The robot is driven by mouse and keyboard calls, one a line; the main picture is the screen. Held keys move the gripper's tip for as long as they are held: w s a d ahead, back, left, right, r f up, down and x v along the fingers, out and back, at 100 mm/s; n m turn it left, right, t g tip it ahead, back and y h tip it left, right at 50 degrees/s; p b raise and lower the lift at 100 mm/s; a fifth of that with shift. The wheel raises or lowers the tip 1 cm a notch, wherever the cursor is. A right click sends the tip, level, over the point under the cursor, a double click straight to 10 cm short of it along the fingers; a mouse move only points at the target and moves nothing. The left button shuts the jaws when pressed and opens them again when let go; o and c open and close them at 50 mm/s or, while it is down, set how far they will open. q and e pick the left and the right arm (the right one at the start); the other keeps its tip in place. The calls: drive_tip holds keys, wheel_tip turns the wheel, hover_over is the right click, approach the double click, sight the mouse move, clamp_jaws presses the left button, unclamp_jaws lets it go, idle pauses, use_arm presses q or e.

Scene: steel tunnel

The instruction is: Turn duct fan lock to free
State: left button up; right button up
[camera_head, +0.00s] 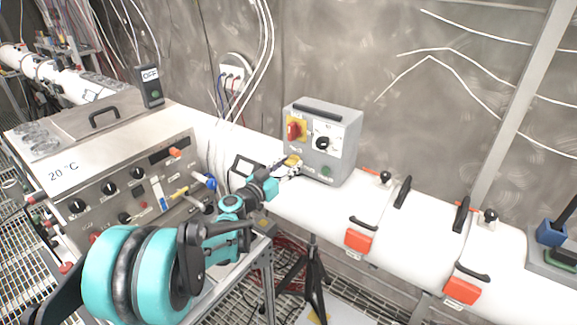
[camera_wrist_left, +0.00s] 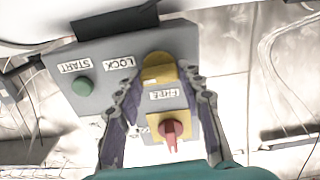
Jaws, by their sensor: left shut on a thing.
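The grey duct fan control box (camera_head: 340,128) stands on the white duct. Its front has a red rotary switch on a yellow plate (camera_head: 295,129), a black knob (camera_head: 323,143) and a green button (camera_head: 326,170). My left gripper (camera_head: 291,164) is at the front's lower left, shut on a yellow lock knob (camera_head: 293,159). In the left wrist view the box appears upside down. The yellow knob (camera_wrist_left: 158,68) sits between the fingertips, with a LOCK label (camera_wrist_left: 119,62) to its left and a FREE label (camera_wrist_left: 163,95) below. The knob's exact angle is unclear. My right gripper is out of view.
A steel cabinet (camera_head: 120,121) with knobs and a 20 °C label stands at left. The white duct (camera_head: 400,235) continues right with black handles and orange latches (camera_head: 358,240). A black tripod (camera_head: 313,280) stands below the box. Cables hang on the metal wall behind.

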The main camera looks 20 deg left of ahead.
use_arm(q)
drive_tip(key=n, duration=0.4)
drive_tip(key=shift+n, duration=0.3)
drive_tip(key=n, duration=0.4)
drive_tip(key=shift+a+b, duration=0.1)
drive_tip(key=shift+b, duration=0.3)
drive_tip(key=n, duration=0.5)
drive_tip(key=shift+f, duration=0.1)
drive_tip(key=shift+n, duration=1.8)
drive_tip(key=o, duration=1.2)
drive_tip(key=shift+f, duration=0.1)
drive_tip(key=shift+c, duration=0.2)
drive_tip(key=shift+a, duration=0.1)
